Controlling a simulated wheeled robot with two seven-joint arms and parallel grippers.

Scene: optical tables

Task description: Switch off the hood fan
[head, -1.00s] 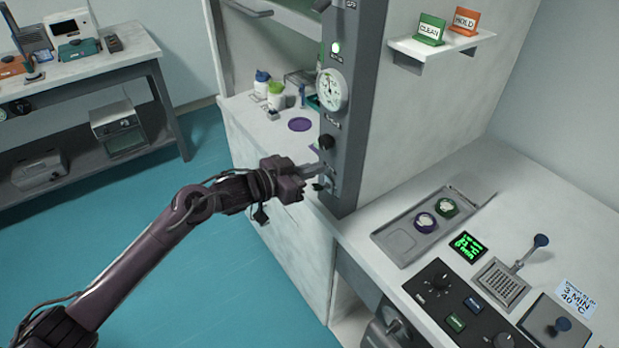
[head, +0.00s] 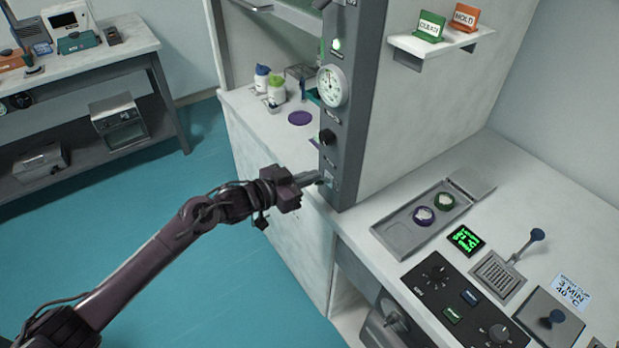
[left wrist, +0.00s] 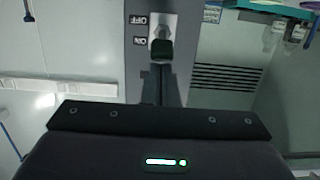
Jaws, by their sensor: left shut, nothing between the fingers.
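The hood fan's switch shows in the left wrist view as a pale plate with a dark toggle (left wrist: 161,49), beside upside-down OFF and ON labels. The toggle's dark end lies beside the ON label in that picture. In the head view the switch plate (head: 329,180) is low on the grey hood post (head: 350,110), partly hidden by my fingertips. My left gripper (head: 317,179) is shut and empty, its tips at the plate. In the left wrist view the gripper (left wrist: 162,75) points at the toggle; I cannot tell whether it touches. My right gripper is not in view.
Above the switch, the post carries a black knob (head: 327,137), a round gauge (head: 332,86) and a lit green lamp (head: 336,45). A metal tray (head: 405,235) and a control panel (head: 465,305) are on the right bench. Bottles (head: 275,90) stand inside the hood.

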